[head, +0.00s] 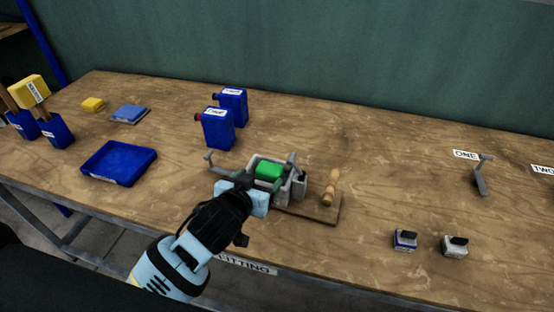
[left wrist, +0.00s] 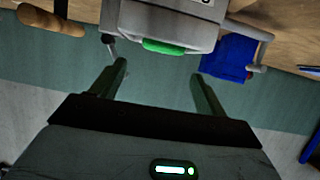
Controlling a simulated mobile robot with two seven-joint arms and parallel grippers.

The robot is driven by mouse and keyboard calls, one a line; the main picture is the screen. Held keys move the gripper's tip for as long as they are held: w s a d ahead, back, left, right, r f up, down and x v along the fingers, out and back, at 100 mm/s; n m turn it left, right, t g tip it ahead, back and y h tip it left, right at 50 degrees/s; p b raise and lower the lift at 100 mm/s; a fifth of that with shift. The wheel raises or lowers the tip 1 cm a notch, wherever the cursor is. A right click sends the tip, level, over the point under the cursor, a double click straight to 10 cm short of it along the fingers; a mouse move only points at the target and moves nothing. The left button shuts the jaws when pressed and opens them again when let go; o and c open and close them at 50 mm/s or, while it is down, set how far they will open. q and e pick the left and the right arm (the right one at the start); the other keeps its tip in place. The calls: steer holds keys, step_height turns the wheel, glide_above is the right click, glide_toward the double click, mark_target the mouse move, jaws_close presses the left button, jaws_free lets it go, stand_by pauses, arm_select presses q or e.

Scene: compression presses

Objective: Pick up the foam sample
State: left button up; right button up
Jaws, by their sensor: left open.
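The foam sample looks to be the green block (head: 268,172) in the grey press (head: 299,187) at the middle of the table. In the left wrist view the green piece (left wrist: 163,47) shows at the lower edge of the grey press body (left wrist: 165,22). My left gripper (head: 262,186) is at the near side of the press, close to the green block. In the left wrist view its two fingers (left wrist: 158,85) are spread apart with nothing between them, and the green piece is beyond the fingertips. My right gripper is not in view.
A wooden handle (head: 329,186) stands right of the press. Two blue canisters (head: 217,128) stand behind it. A blue tray (head: 119,163) lies left. Two small blocks (head: 405,240) and a metal hook (head: 482,176) are at the right. The table between press and hook is clear.

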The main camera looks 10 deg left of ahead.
mark_target(268, 170)
arm_select(q)
steer(key=shift+w+f, duration=0.2)
steer(key=shift+w, duration=0.25)
steer(key=shift+x, duration=0.9)
steer(key=shift+w+f, duration=0.25)
steer(key=shift+w, duration=0.05)
steer(key=x, duration=0.4)
steer(key=shift+a+f, duration=0.1)
steer(key=shift+f, duration=0.15)
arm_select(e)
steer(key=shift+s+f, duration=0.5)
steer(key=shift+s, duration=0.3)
arm_select(q)
steer(key=shift+c, duration=0.4)
